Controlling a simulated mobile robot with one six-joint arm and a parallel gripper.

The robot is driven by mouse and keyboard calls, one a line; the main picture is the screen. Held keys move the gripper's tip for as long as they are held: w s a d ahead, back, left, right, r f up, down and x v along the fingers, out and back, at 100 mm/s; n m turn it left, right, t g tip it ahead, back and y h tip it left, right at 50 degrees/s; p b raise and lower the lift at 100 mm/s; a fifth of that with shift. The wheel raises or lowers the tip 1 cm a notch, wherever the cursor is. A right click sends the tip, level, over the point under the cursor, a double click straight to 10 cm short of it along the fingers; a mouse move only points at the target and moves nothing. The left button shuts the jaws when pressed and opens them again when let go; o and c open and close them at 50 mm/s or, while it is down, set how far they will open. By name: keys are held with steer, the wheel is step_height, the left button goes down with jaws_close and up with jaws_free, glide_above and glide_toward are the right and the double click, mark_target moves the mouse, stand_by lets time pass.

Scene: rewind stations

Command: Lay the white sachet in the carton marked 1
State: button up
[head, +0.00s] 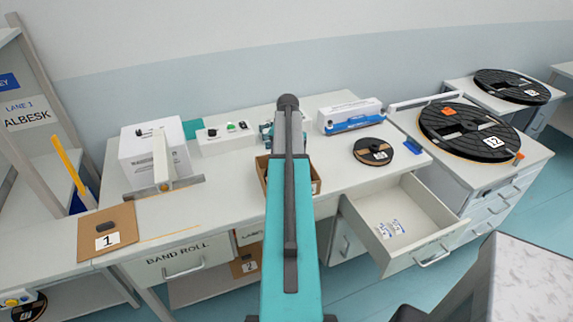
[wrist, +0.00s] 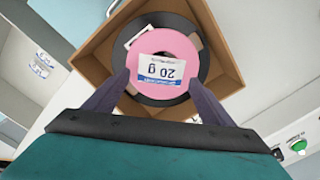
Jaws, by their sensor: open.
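In the wrist view a white sachet (wrist: 161,69) marked "20 g", with a blue edge, lies over the pink hub of a black reel (wrist: 204,32) inside an open brown carton (wrist: 92,48). My gripper (wrist: 158,82) is open, its fingers on either side of the sachet; contact cannot be told. In the head view this carton (head: 262,168) is partly behind my arm, which hides the gripper and sachet. A brown carton face marked 1 (head: 122,222) shows at the bench's left end; its inside cannot be made out.
An open drawer (head: 371,208) at right holds small white packets (head: 391,228). A carton marked 2 (head: 236,254) is under the bench. A white box (head: 141,151), a bracket and a button box (head: 226,139) stand on the bench left of my arm. A small reel (head: 373,152) lies right.

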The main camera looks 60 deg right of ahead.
step_height(320, 180, up, 12)
steer(key=b, duration=0.3)
stand_by(0.6)
stand_by(0.7)
